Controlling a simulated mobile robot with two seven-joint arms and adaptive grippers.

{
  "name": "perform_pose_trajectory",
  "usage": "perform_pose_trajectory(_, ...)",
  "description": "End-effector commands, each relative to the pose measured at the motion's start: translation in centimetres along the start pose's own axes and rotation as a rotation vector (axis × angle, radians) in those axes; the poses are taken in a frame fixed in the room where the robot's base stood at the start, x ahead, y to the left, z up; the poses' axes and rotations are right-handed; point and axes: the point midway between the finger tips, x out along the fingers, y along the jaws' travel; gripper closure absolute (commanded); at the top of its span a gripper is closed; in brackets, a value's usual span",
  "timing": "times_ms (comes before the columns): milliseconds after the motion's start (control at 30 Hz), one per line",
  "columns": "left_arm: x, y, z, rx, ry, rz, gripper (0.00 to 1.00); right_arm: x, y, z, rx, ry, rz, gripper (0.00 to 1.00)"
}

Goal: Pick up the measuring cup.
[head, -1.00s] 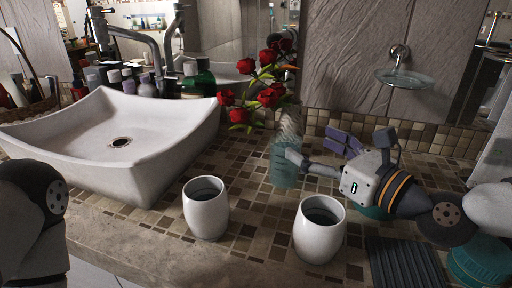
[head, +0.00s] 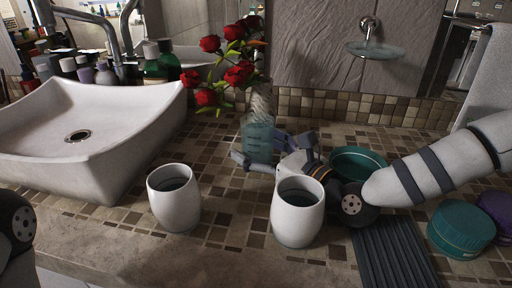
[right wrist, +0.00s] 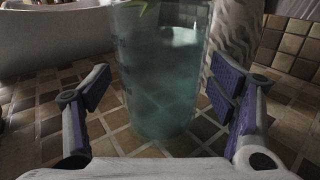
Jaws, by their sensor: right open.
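The measuring cup (head: 257,141) is a clear, teal-tinted cup with dark marks on its side. It stands upright on the tiled counter, in front of the vase of red roses. In the right wrist view the cup (right wrist: 163,75) is large and central, its top cut off by the frame. My right gripper (head: 268,152) is open on the near side of the cup. In the right wrist view its purple-padded fingers (right wrist: 160,88) stand left and right of the cup, with a gap on each side. My left gripper is out of view; only part of my left arm shows at the left edge.
Two white tumblers (head: 174,198) (head: 298,212) stand in front, the right one close to my right gripper. The rose vase (head: 260,102) is just behind the cup. A teal bowl (head: 357,158), ribbed dark mat (head: 396,250) and teal jar (head: 460,230) are right; a white basin (head: 110,150) is left.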

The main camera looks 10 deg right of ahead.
Motion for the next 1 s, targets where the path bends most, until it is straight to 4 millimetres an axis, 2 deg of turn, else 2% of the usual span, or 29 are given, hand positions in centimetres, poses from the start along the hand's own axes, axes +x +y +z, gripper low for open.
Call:
perform_pose_trajectory(133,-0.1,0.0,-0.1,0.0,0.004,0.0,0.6,0.0,0.0,0.3,-0.002,-0.004,-0.001,0.22)
perform_pose_trajectory(167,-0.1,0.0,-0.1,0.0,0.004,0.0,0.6,0.0,0.0,0.3,-0.002,-0.004,-0.001,0.27)
perform_pose_trajectory(400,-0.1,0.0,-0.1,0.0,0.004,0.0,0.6,0.0,0.0,0.3,-0.002,-0.004,0.0,0.81)
perform_pose_trajectory(433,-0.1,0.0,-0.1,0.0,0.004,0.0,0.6,0.0,0.0,0.3,-0.002,-0.004,0.0,0.87)
perform_pose_trajectory(667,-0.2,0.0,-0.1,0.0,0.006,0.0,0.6,0.0,0.0,0.7,-0.003,-0.008,-0.001,0.87)
perform_pose_trajectory(767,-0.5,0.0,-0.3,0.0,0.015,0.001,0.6,0.0,-0.1,2.6,-0.004,-0.014,-0.002,0.87)
perform_pose_trajectory(900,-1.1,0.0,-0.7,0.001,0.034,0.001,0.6,-0.1,0.0,6.6,-0.007,-0.019,0.0,0.87)
perform_pose_trajectory(1000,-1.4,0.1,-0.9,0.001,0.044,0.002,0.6,-0.1,0.1,8.8,-0.007,-0.017,-0.001,0.87)
